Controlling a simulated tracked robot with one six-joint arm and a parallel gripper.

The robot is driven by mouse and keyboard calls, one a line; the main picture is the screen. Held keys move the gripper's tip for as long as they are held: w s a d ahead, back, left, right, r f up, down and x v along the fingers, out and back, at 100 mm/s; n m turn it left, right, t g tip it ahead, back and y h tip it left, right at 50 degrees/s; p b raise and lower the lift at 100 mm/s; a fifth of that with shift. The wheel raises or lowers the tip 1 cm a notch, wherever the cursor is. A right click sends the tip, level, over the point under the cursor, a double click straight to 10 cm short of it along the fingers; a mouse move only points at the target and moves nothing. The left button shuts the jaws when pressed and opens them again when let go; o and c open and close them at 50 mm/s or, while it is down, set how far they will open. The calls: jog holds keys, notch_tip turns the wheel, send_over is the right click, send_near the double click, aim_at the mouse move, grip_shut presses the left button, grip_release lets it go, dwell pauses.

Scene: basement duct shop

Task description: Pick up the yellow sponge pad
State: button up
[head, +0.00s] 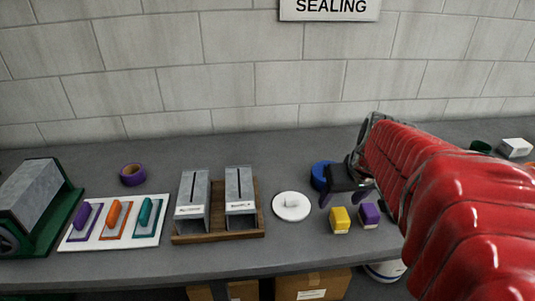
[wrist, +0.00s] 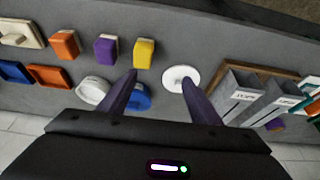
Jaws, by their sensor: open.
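The yellow sponge pad (head: 340,220) is a small yellow block with a pale lower edge, standing on the grey bench near its front edge. It also shows in the wrist view (wrist: 144,53), beyond my fingertips and a little left of the middle of the gap. My gripper (head: 347,194) is open and empty, with its two dark purple fingers spread above the bench. In the head view it is just behind and above the yellow pad. In the wrist view my gripper (wrist: 159,80) touches nothing that I can see.
A purple block (head: 369,215) stands close right of the yellow pad. A white disc with a knob (head: 291,206) lies left of it. A blue round item (head: 320,176) is behind my gripper. An orange block (wrist: 65,45) and a white round item (wrist: 93,90) are farther along.

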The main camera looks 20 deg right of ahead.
jog(key=d, duration=0.3)
jog(key=shift+s+d+f+m, duration=0.2)
jog(key=shift+d+f+m, duration=0.05)
jog(key=shift+f+m, duration=0.05)
send_near(341, 214)
jog(key=x, duration=0.4)
jog(key=shift+w+a+f, duration=0.1)
jog(key=shift+a+f, duration=0.2)
jog(key=shift+w+f, duration=0.15)
jog(key=shift+f, duration=0.15)
jog(key=shift+d, duration=0.1)
jog(key=shift+d+x, duration=0.1)
jog(key=shift+x, duration=1.2)
jog(key=shift+d+x, duration=0.15)
jog(key=shift+x, duration=1.2)
